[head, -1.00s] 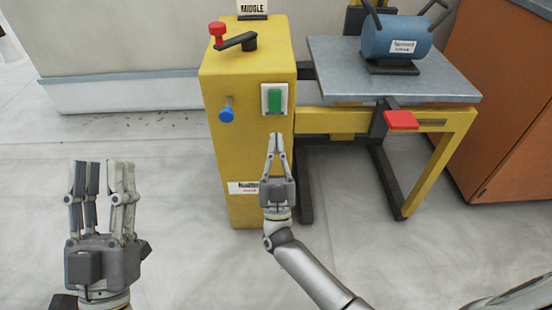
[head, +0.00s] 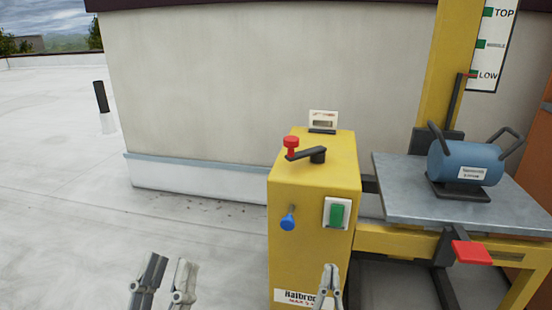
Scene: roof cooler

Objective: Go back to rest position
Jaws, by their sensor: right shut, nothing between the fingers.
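My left gripper (head: 163,285) shows at the bottom of the head view, left of the yellow control cabinet. Its fingers stand apart with nothing between them. My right gripper (head: 331,271) is at the bottom edge in front of the cabinet, with its fingertips together and nothing held. The yellow cabinet (head: 312,240) carries a green switch (head: 337,214), a blue knob (head: 288,222) and a black crank with a red knob (head: 291,143). Both arms below the fingers are cut off by the frame.
Right of the cabinet, a grey platform (head: 400,205) bears a blue motor (head: 465,163). A red pedal-like tab (head: 472,252) juts out in front. A yellow mast (head: 440,60) with a level sign (head: 493,45) rises behind. Open roof floor (head: 60,200) lies to the left.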

